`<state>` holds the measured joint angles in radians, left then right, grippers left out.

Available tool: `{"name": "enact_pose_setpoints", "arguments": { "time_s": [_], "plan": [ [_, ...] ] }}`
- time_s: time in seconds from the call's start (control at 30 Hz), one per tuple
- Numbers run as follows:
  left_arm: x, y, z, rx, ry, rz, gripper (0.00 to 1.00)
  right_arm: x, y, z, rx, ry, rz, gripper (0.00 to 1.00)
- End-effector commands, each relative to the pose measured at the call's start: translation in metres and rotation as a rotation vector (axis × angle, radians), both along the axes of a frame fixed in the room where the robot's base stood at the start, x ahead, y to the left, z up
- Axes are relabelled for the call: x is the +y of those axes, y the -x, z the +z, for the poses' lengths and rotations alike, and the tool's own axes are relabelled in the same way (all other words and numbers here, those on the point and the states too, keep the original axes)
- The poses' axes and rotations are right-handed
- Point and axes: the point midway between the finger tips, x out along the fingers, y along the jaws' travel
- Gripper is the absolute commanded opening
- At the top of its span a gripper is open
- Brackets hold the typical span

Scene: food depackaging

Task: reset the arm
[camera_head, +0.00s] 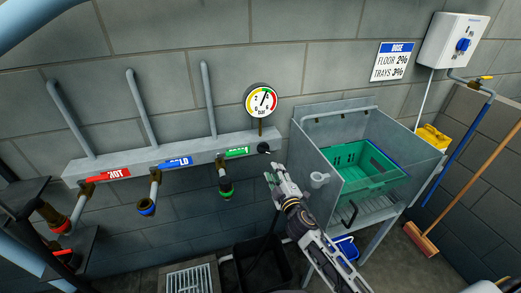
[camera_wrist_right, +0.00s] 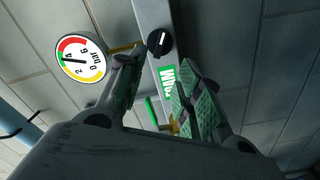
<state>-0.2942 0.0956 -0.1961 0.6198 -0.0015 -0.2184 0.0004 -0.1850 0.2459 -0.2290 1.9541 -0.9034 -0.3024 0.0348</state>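My right arm comes in from the bottom right of the head view. Its gripper (camera_head: 273,176) is in front of the wall, just below the right end of a grey pipe rail (camera_head: 205,147). In the right wrist view the two green-padded fingers (camera_wrist_right: 160,92) stand apart with nothing between them. Beyond them are a black knob (camera_wrist_right: 159,42), a green label (camera_wrist_right: 167,80) and a round pressure gauge (camera_wrist_right: 80,59). The black knob (camera_head: 263,147) also shows in the head view, close above the fingertips and apart from them.
A metal sink stand (camera_head: 330,165) holds a green crate (camera_head: 372,181) right of my gripper. Red, blue and green labelled valves hang from the rail. A black bin (camera_head: 263,268) and floor grate (camera_head: 190,280) are below. A broom (camera_head: 470,190) leans at right.

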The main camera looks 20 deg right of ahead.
Motion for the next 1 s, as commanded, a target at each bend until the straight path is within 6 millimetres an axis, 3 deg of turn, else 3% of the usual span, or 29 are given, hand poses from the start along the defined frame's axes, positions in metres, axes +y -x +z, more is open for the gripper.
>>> {"name": "enact_pose_setpoints", "arguments": {
  "time_s": [0.3, 0.43, 0.67, 1.0],
  "plan": [
    [0.0, 0.0, 0.0, 0.0, 0.0, 0.0, 0.57, 0.003, 0.0, -0.001, 0.004, -0.022, 0.015, 0.35],
    [0.0, 0.0, 0.0, 0.0, 0.0, 0.0, 0.57, 0.004, -0.001, -0.018, 0.04, -0.066, 0.023, 0.35],
    [0.001, 0.0, 0.0, 0.001, -0.001, 0.0, 0.57, -0.005, 0.001, -0.1, 0.188, -0.157, 0.016, 0.35],
    [0.001, 0.0, 0.0, 0.001, -0.001, 0.0, 0.57, -0.032, 0.033, -0.248, 0.447, -0.294, -0.055, 0.35]
  ]
}}
